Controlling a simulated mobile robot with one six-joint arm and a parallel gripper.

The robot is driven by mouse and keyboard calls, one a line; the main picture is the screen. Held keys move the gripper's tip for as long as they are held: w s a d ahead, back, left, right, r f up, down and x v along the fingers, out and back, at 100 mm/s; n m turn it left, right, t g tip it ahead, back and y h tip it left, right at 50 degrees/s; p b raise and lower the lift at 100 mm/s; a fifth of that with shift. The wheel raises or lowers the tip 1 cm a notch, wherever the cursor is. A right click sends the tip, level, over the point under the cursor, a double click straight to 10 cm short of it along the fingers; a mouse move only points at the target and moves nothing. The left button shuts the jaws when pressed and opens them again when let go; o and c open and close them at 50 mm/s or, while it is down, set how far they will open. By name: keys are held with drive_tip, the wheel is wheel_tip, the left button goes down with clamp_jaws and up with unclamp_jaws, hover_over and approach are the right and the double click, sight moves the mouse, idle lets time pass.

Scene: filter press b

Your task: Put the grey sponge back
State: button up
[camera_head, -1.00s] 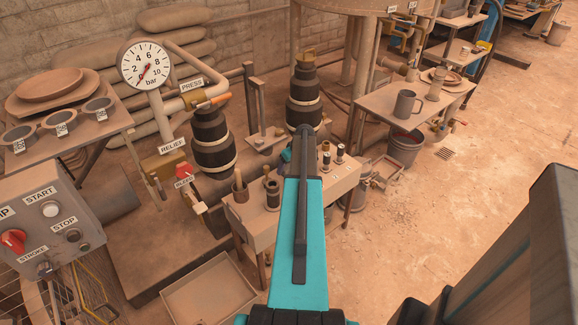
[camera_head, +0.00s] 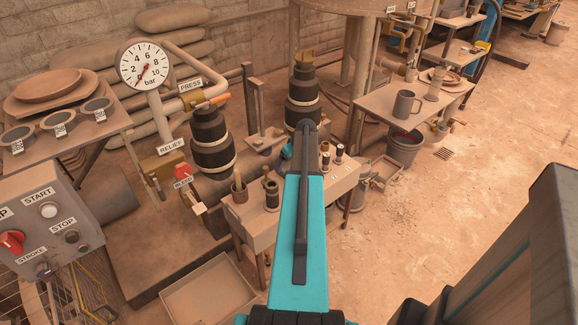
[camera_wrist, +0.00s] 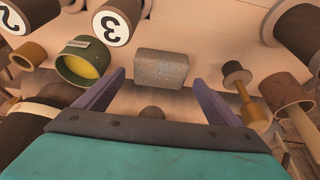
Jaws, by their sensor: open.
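The grey sponge (camera_wrist: 161,68) is a small block on the pale worktop in the wrist view. It lies ahead of my gripper (camera_wrist: 159,82), roughly centred between the two purple fingers. The fingers are spread apart with nothing held between them. I cannot tell how much height separates them from the sponge. In the head view my arm hides the sponge and most of the gripper; only a small bluish part shows beside the arm above the bench (camera_head: 262,228).
In the wrist view, a green cup with yellow inside (camera_wrist: 82,63) stands left of the sponge. A cylinder marked 3 (camera_wrist: 115,24) is behind it. A brown spool-like piece (camera_wrist: 243,90) and an open cylinder (camera_wrist: 285,90) are close on the right.

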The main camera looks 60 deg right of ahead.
drive_tip(key=v, duration=0.8)
drive_tip(key=shift+s+r, duration=0.15)
drive_tip(key=shift+r, duration=0.2)
idle(0.3)
